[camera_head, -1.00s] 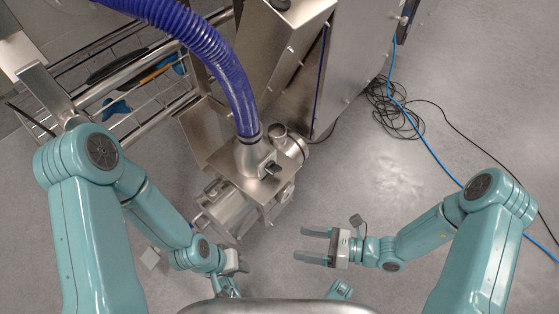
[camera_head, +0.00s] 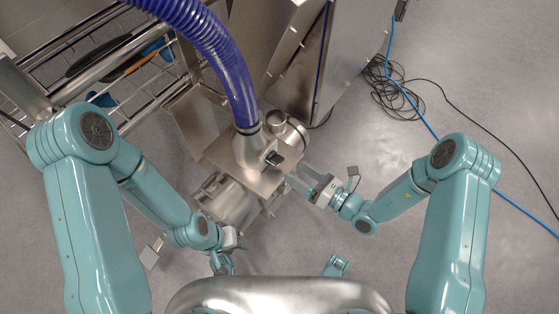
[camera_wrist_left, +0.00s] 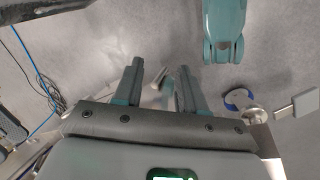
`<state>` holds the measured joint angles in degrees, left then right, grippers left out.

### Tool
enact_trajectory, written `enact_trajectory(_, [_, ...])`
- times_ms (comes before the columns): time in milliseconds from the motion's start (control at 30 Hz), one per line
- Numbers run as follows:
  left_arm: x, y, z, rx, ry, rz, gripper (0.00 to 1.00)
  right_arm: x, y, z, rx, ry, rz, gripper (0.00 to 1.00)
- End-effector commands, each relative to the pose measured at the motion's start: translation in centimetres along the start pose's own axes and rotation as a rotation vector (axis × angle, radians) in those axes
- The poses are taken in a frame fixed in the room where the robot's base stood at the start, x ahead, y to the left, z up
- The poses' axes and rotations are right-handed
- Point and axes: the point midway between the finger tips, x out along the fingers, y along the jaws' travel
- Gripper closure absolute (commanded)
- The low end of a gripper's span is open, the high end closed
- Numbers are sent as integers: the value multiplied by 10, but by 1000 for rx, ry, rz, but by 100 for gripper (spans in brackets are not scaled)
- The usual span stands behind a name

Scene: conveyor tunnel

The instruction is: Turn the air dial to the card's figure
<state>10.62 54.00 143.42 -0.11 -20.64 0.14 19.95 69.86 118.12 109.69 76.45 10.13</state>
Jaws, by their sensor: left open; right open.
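A steel machine (camera_head: 228,203) with a purple ribbed hose stands in the middle of the head view. A small black knob-like part (camera_head: 274,158) sits on its steel outlet; I cannot tell whether it is the air dial. No card or figures can be made out. My right gripper (camera_head: 294,178) is open, its fingers pointing up-left at the machine's right side, close to it; contact cannot be told. My left gripper (camera_head: 228,241) is low beside the machine's near side, largely hidden by its own arm. In the left wrist view its fingers (camera_wrist_left: 157,88) are apart and empty.
The purple hose (camera_head: 215,55) arches over the machine. A steel wire rack (camera_head: 125,85) stands at upper left and a tall steel cabinet (camera_head: 325,70) behind. Black cable coils (camera_head: 390,92) and a blue cable (camera_head: 420,115) lie on the floor at right.

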Motion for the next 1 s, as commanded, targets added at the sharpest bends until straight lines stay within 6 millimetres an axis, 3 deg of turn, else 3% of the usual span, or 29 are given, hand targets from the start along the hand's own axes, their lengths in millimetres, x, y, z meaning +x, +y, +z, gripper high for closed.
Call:
enact_trajectory(100, [8,-4,-2,-5,5,-1,60,29,-1,-3,-4,1,6,21])
enact_trajectory(300, [14,-8,-4,-11,11,-1,60,62,-2,-1,-2,1,2,21])
enact_trajectory(500, [16,-9,-5,-13,13,-1,60,75,-2,1,-1,-1,-1,21])
enact_trajectory(733, [15,-9,-5,-12,13,-1,60,76,-2,2,0,-1,-2,21])
enact_trajectory(767, [15,-9,-5,-12,13,-1,60,76,-2,2,0,-1,-2,28])
enact_trajectory(900, [15,-9,-5,-12,13,-1,60,76,-2,2,0,-1,-2,73])
enact_trajectory(1000, [15,-8,-5,-12,13,-1,60,76,-2,2,0,0,-1,73])
